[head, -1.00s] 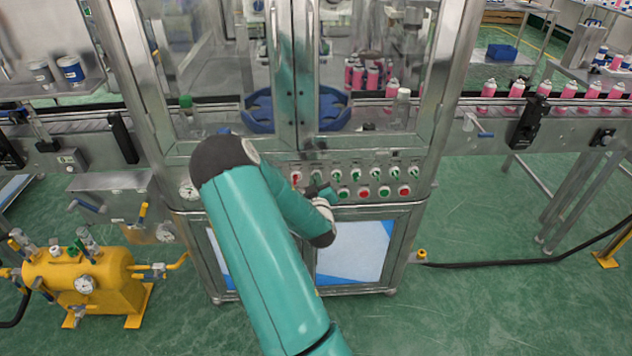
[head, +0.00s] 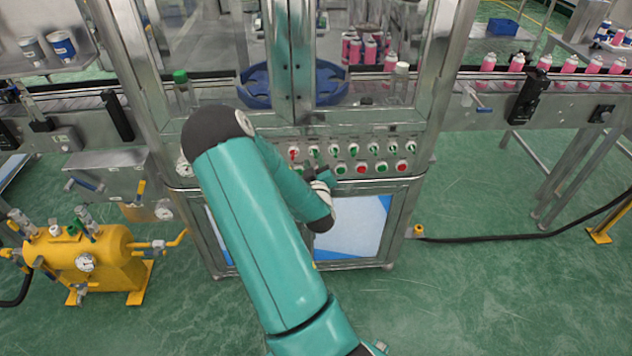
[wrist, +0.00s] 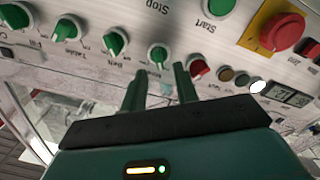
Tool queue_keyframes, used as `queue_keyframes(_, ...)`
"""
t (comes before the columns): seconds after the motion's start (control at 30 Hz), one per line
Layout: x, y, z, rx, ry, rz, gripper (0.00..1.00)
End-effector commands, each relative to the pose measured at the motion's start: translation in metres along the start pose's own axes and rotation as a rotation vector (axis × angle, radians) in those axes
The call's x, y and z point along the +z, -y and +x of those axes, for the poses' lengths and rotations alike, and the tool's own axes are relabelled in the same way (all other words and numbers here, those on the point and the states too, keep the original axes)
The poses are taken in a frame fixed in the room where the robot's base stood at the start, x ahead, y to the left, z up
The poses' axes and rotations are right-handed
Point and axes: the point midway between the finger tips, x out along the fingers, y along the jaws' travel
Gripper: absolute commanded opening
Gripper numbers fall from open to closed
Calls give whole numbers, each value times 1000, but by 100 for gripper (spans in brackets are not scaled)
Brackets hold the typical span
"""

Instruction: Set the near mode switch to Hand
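One green knob (wrist: 157,54) is just beyond the gap between my fingertips, apparently not gripped. In the head view the switch row (head: 333,148) is above and past my gripper (head: 326,180). My gripper (wrist: 160,70) is open, its two green fingers apart with nothing clearly between them. The labels are tilted and small; I cannot tell which switch is the near mode switch or read its setting.
Push buttons, including a red one (head: 361,169), sit below the switches. A large red button on yellow (wrist: 283,32) is right of the knobs in the wrist view. Glass doors stand above the panel; a yellow tank (head: 80,262) stands at the left.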

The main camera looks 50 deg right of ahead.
Motion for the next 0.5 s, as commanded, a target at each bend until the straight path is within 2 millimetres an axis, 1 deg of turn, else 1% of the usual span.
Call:
queue_keyframes(0.03,0,0,-12,-1,2,1,30)
queue_keyframes(0.1,0,0,-28,-1,2,1,30)
queue_keyframes(0.3,0,1,-72,-2,3,0,30)
queue_keyframes(0.4,0,1,-89,-1,3,0,30)
queue_keyframes(0.5,0,0,-100,-1,2,0,30)
